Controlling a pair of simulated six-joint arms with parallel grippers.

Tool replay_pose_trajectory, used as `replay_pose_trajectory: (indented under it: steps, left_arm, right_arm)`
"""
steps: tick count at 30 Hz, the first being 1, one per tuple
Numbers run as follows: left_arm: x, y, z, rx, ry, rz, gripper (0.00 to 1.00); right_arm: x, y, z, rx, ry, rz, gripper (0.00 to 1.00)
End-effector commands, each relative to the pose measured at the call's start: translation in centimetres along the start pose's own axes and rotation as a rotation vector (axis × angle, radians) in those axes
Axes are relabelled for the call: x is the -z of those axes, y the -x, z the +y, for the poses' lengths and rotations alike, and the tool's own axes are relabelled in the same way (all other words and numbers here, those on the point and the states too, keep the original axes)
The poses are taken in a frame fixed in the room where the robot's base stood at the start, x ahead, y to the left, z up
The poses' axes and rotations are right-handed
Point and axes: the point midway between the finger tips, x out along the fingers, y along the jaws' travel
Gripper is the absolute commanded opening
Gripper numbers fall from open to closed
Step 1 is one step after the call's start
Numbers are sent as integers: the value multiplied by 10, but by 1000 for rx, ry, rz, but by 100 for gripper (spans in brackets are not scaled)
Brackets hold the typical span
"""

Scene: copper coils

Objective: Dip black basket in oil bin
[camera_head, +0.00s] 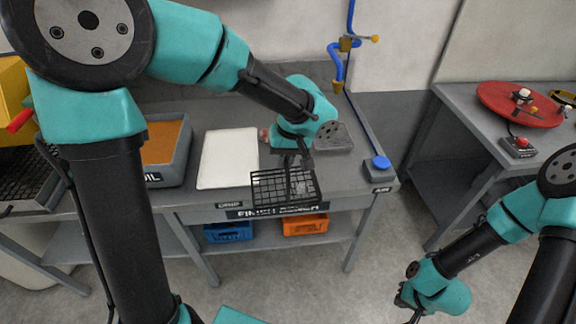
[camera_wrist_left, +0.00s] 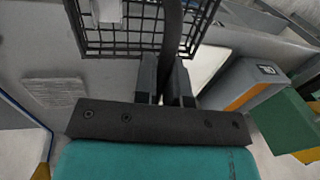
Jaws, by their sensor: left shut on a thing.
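The black wire basket (camera_head: 270,188) hangs in the air in front of the bench's front edge, in the middle of the head view. My left gripper (camera_head: 291,160) is shut on its upright handle; the left wrist view shows the two fingers (camera_wrist_left: 167,82) on the dark handle bar, with the basket mesh (camera_wrist_left: 120,38) beyond. A small light-coloured thing shows in the mesh there. The oil bin (camera_head: 168,150), grey with amber oil and a label partly hidden by my arm, stands on the bench to the left. My right gripper (camera_head: 412,305) is low at the right, apart from everything.
A white drip tray (camera_head: 228,158) lies between the oil bin and the basket. A grey block (camera_head: 333,138) and a blue air hose stand to the right. Blue (camera_head: 228,231) and orange (camera_head: 305,225) crates sit below. A red turntable (camera_head: 520,104) is on the right table.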

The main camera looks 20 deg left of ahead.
Motion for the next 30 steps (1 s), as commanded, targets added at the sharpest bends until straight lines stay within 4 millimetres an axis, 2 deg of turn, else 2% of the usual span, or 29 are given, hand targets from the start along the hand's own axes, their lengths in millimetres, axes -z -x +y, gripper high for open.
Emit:
replay_pose_trajectory:
  steps: [5, 14, 21, 30]
  left_arm:
    - [49, 8, -21, -5, 166, -29, 0]
    - [142, 20, -88, -5, 505, -95, 0]
    - [200, 24, -160, -3, 762, -149, 0]
    - [251, 27, -264, -2, 1067, -210, 0]
  right_arm:
    - [0, 0, 0, 0, 0, 0, 0]
    - [0, 0, 0, 0, 0, 0, 0]
    - [0, 0, 0, 0, 0, 0, 0]
    - [0, 0, 0, 0, 0, 0, 0]
